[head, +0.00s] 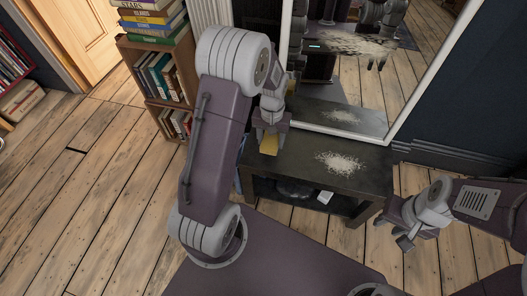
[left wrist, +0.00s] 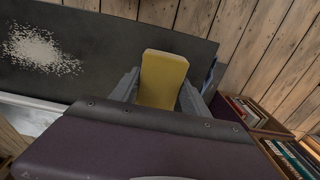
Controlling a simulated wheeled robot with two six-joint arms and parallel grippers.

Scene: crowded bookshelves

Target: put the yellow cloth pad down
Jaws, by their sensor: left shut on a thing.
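The yellow cloth pad (left wrist: 163,80) is held between the two fingers of my left gripper (left wrist: 158,92) in the left wrist view. In the head view my left gripper (head: 271,128) is over the left end of a low dark table (head: 300,165), with the pad (head: 269,144) below its fingers. I cannot tell whether the pad touches the tabletop. A patch of white, crumb-like bits (head: 341,162) lies on the table to the right of the pad; it also shows in the left wrist view (left wrist: 40,52). My right gripper (head: 404,234) is away from the table at the right, its fingers apart and empty.
A large white-framed mirror (head: 398,125) stands behind the table and reflects it. A small bookcase (head: 135,58) with books stands to the left. Under the tabletop are a few items, including a white one (head: 325,197). Wooden floor at the left (head: 70,190) is clear.

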